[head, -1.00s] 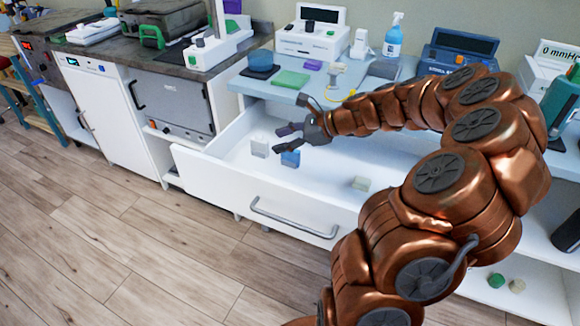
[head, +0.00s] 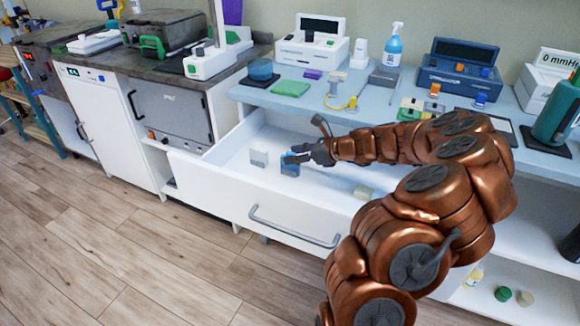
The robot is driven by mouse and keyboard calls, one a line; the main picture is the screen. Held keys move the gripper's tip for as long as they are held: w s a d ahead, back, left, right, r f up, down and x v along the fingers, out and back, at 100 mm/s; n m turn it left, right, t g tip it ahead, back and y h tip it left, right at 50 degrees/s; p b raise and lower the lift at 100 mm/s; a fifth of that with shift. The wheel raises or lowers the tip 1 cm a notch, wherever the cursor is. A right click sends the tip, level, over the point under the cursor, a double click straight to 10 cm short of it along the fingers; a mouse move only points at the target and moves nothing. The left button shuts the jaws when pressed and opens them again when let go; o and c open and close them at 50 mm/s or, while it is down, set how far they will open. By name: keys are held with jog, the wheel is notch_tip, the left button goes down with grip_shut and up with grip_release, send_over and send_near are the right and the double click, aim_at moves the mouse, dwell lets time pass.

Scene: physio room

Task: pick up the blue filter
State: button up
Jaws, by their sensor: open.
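The blue filter (head: 290,170) is a small blue block standing inside the open white drawer (head: 222,183). My gripper (head: 292,158) reaches into the drawer from the right. Its dark fingers are open and lie at the top of the blue filter, partly covering it. I cannot tell whether the fingers touch the filter or straddle it.
A white-grey block (head: 259,158) stands just left of the blue filter. A pale greenish block (head: 363,192) lies to the right in the drawer. The counter (head: 310,103) above holds several devices and a spray bottle (head: 393,46). The floor (head: 120,230) in front is clear.

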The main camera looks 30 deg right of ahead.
jog(key=shift+x, duration=0.85)
jog(key=shift+c, duration=0.3)
grip_shut()
